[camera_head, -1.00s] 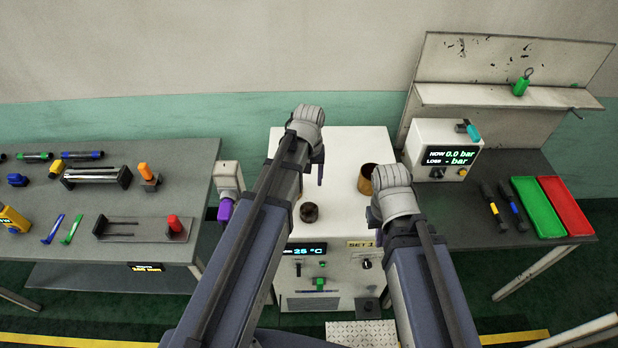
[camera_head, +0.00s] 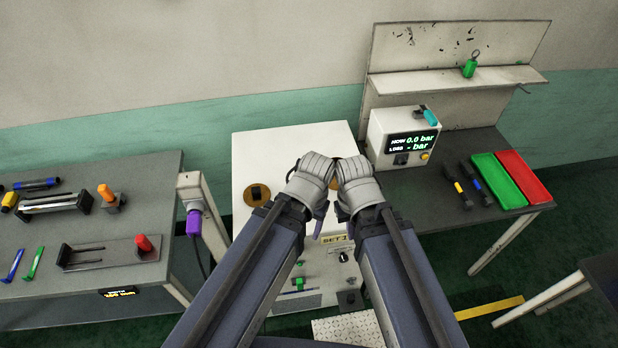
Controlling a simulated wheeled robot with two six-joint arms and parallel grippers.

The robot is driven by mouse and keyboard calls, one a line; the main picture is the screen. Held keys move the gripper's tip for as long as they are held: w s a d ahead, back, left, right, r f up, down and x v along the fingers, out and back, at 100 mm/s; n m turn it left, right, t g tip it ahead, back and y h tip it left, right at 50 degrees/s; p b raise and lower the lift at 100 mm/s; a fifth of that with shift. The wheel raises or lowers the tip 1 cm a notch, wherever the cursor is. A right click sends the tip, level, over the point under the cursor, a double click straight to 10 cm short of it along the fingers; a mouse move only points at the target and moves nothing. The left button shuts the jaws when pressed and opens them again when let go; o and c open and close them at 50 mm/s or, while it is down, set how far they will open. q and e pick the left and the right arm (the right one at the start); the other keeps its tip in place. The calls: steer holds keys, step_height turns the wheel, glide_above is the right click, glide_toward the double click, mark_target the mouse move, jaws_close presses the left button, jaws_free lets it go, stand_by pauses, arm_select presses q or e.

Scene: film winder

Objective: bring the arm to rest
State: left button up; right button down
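My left gripper (camera_head: 319,208) and my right gripper (camera_head: 341,208) hang side by side over the white machine (camera_head: 300,140) in the middle. Their grey rounded wrists almost touch or touch; I cannot tell which. A thin purplish finger shows below the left wrist and a dark tip below the right one. The fingers are mostly hidden behind the wrists, so I cannot tell whether either gripper is open, or whether it holds anything. A brass round fitting with a dark centre (camera_head: 258,194) shows on the machine top, left of my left wrist.
A grey bench (camera_head: 85,235) with fixtures and pens stands at the left. On the right bench are a white gauge box (camera_head: 400,138), a green tray (camera_head: 497,180) and a red tray (camera_head: 525,178).

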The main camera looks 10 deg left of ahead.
step_height(320, 180, down, 12)
steer(key=b, duration=1.1)
steer(key=shift+b, duration=0.35)
